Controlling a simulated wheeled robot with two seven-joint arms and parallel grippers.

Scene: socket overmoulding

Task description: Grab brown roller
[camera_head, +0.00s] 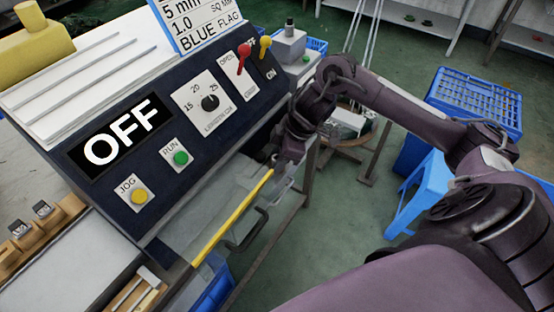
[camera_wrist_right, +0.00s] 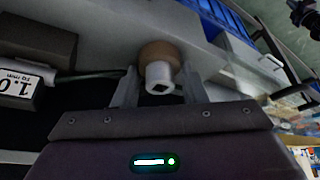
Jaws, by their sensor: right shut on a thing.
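The brown roller (camera_wrist_right: 158,52) shows in the right wrist view, upper middle, with a silver hub (camera_wrist_right: 159,77) that has a dark square hole facing the camera. My right gripper (camera_wrist_right: 160,84) has its two grey fingers on either side of the hub, shut on the roller. In the head view my right gripper (camera_head: 283,163) reaches in at the right end of the machine, below the control panel. The roller is hidden there. My left gripper is not in view.
The machine's dark panel (camera_head: 125,195) reads OFF and fills the left. A yellow bar (camera_head: 232,218) runs along its front edge near my right gripper. A blue stool (camera_head: 425,185) and blue crate (camera_head: 478,100) stand right. A label tag (camera_wrist_right: 22,85) lies left in the wrist view.

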